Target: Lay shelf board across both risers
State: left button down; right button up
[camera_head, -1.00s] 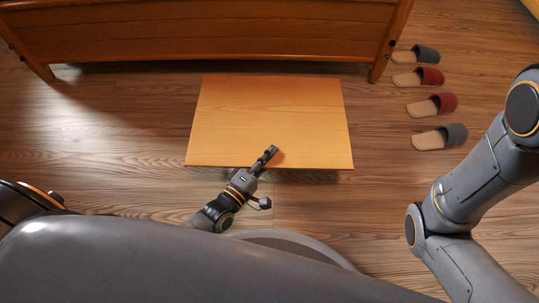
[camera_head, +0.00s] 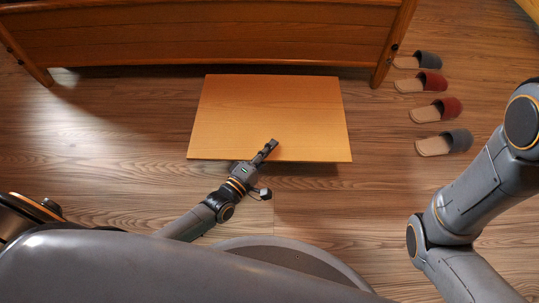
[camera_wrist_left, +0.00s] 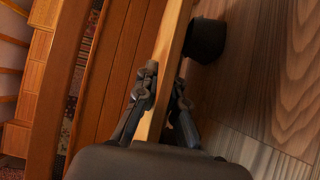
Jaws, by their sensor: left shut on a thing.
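The shelf board (camera_head: 265,112) is a flat, light orange-brown wooden panel in the middle of the head view. My left gripper (camera_head: 270,147) is shut on the middle of its near edge. In the left wrist view the board (camera_wrist_left: 174,45) shows edge-on, running up between the two fingers of the left gripper (camera_wrist_left: 165,85). A dark, rounded block (camera_wrist_left: 206,40) is on the floor side of the board, possibly a riser; I cannot tell whether they touch. No riser shows in the head view, where the board covers the floor beneath it. My right gripper is out of view.
A wooden bed frame (camera_head: 210,40) with legs stands just beyond the board. Several slippers (camera_head: 444,143) lie in a column on the floor at the right, beside my right arm. The wood floor left of the board (camera_head: 120,140) is clear.

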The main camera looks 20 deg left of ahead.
aim_at(270, 139)
pick_arm(q)
jog(key=shift+w+a+f+b, duration=0.2)
jog(key=shift+w+f+b, duration=0.1)
jog(key=shift+w+b, duration=0.4)
jog(key=shift+w+a+f+b, duration=0.3)
jog(key=shift+w+b, duration=0.15)
jog(key=shift+w, duration=0.4)
jog(key=shift+w+a+f+b, duration=0.15)
jog(key=shift+w+f+b, duration=0.15)
jog(key=shift+w+b, duration=0.4)
jog(key=shift+w+f+b, duration=0.2)
jog(key=shift+f+b, duration=1.1)
jog(key=shift+f, duration=0.35)
jog(key=c, duration=1.4)
grip_release()
jog(key=shift+o, duration=0.2)
jog(key=shift+s+f, duration=0.1)
jog(key=shift+f, duration=0.15)
jog(key=v, duration=1.2)
jog(key=shift+r, duration=0.15)
